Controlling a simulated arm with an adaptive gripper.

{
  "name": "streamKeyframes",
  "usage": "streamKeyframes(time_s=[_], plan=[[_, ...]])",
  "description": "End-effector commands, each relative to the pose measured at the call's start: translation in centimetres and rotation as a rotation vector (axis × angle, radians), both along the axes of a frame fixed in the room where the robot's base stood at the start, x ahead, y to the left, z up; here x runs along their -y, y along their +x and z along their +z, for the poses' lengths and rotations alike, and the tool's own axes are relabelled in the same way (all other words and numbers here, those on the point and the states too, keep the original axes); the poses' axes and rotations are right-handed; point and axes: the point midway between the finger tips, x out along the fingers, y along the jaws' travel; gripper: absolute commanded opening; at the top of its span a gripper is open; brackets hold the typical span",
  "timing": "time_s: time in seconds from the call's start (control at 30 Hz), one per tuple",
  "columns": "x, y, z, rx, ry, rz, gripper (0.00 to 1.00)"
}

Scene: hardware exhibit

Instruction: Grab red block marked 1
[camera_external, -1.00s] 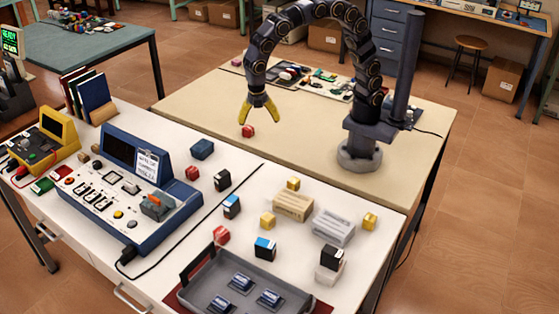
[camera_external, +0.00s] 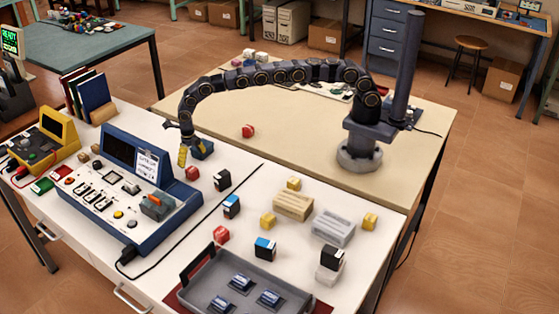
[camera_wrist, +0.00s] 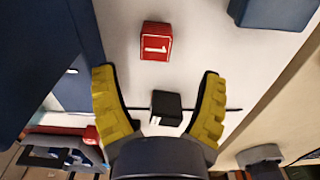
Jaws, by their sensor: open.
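The red block marked 1 (camera_wrist: 156,41) lies on the white table in the wrist view, ahead of and between my yellow fingertips. From its surroundings it appears to be the red block (camera_external: 192,173) beside the blue console in the external view. My gripper (camera_wrist: 157,75) is open and empty, with its fingers spread wider than the block. In the external view my gripper (camera_external: 188,157) points down just behind the block, close to the console's right end. The fingers and the block look apart in the wrist view.
The blue console (camera_external: 130,185) stands close on the left. A dark blue block (camera_external: 207,149) and a black and white block (camera_external: 222,180) are near. Other red blocks lie on the tan table (camera_external: 248,131) and by the grey tray (camera_external: 221,235).

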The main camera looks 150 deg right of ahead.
Motion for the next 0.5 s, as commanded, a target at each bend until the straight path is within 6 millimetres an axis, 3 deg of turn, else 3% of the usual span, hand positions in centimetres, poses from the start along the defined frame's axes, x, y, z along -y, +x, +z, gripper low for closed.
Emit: streamKeyframes(time_s=[0.5], plan=[[-0.5,0.6,-5.9,-0.001,0.002,-0.001,0.73]])
